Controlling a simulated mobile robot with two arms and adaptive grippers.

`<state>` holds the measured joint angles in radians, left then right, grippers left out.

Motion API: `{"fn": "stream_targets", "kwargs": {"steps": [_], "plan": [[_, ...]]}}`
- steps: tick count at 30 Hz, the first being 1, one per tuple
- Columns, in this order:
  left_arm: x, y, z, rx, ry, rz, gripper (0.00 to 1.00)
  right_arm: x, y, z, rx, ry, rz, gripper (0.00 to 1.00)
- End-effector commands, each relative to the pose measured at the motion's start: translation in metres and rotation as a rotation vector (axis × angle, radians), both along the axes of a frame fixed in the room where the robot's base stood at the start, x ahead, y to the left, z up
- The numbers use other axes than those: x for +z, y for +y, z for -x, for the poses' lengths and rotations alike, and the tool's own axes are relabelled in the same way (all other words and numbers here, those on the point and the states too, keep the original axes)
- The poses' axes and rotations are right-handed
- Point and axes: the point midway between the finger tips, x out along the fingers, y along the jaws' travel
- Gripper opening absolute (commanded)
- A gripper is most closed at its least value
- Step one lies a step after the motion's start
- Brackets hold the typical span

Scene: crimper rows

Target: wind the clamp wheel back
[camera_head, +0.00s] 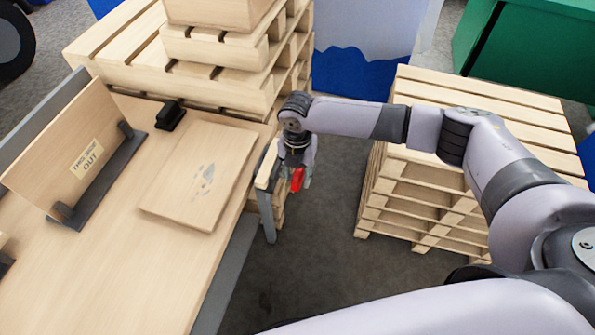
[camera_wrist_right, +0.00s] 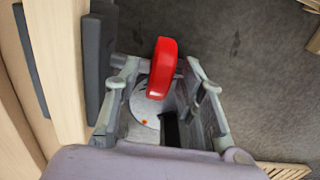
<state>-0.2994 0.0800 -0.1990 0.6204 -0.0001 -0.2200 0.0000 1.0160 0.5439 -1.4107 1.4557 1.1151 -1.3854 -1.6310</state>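A red part (camera_head: 298,179), likely the clamp wheel or its handle, shows at the right edge of the workbench. In the right wrist view the red part (camera_wrist_right: 163,68) stands between the fingers of my right gripper (camera_wrist_right: 160,90). The fingers are apart, with gaps visible on both sides of it. A pale round part (camera_wrist_right: 143,108) with an orange dot lies behind it; I cannot tell what it belongs to. In the head view my right gripper (camera_head: 297,172) points down beside the bench edge, and its fingers are mostly hidden. My left gripper is not in view.
A flat wooden board (camera_head: 185,190) lies on the workbench (camera_head: 95,270), near an upright panel marked "THIS SIDE OUT" (camera_head: 60,150) and a small black block (camera_head: 170,115). Stacked pallets (camera_head: 225,85) stand behind, and another stack (camera_head: 420,190) stands right. Floor (camera_head: 315,240) shows between.

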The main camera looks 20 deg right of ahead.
Motion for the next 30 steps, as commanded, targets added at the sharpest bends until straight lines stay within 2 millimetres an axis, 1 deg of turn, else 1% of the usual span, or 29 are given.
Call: {"fn": "stream_targets", "kwargs": {"steps": [2, 18, 26, 30], "plan": [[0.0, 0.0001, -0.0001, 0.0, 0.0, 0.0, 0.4, 0.0001, 0.0001, 0.0001, 0.0, 0.0, 0.0, 0.36], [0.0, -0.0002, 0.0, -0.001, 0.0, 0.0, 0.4, 0.0005, 0.0001, -0.0001, 0.0, 0.0, 0.0, 0.0], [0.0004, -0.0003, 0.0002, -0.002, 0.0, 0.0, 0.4, 0.0008, 0.0001, 0.0, 0.0, -0.002, 0.001, 0.0], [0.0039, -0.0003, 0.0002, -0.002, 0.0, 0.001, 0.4, 0.002, 0.0008, 0.0006, 0.002, -0.017, 0.01, 0.0]]}}
